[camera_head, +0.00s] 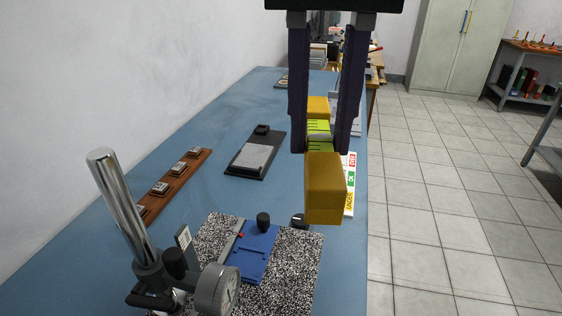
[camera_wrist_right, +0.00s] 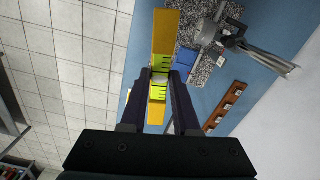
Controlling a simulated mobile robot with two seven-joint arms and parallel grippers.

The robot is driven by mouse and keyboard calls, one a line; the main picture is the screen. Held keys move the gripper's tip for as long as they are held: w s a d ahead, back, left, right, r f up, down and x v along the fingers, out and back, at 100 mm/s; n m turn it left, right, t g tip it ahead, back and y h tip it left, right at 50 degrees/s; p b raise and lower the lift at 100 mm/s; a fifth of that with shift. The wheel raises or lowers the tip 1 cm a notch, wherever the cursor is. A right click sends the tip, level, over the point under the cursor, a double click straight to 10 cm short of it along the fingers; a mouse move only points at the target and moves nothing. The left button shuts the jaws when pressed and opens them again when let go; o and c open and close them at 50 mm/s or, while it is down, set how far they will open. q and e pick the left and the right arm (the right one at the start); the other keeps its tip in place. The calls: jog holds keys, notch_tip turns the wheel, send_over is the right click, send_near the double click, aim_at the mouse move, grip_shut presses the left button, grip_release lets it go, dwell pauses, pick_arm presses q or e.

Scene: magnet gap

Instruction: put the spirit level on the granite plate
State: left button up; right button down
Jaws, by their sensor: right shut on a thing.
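The spirit level is a yellow bar (camera_head: 324,188) with a green vial section in its middle. My right gripper (camera_head: 324,150) is shut on it around that middle section and holds it up in the air over the right side of the blue bench. In the right wrist view the level (camera_wrist_right: 165,38) stretches away between the two dark fingers (camera_wrist_right: 160,84). The speckled black and white granite plate (camera_head: 300,262) lies on the bench below and left of the level, apart from it. My left gripper is not in view.
A blue fixture (camera_head: 256,250) with a black knob sits on the plate. A dial gauge (camera_head: 217,290) on a steel post (camera_head: 118,205) stands at the plate's left. A wooden block strip (camera_head: 178,180) and a dark tray (camera_head: 255,157) lie farther back.

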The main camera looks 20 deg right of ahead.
notch_tip(320, 180, down, 6)
jog(key=a+m+b, duration=0.2)
jog(key=b, duration=0.3)
send_over(288, 304)
notch_tip(288, 304, down, 13)
jog(key=shift+r, duration=0.15)
jog(key=shift+f+b, duration=0.4)
jog(key=shift+f, duration=2.1)
jog(key=shift+f, duration=0.15)
jog(key=c, duration=0.7)
grip_release()
jog(key=shift+o, duration=0.2)
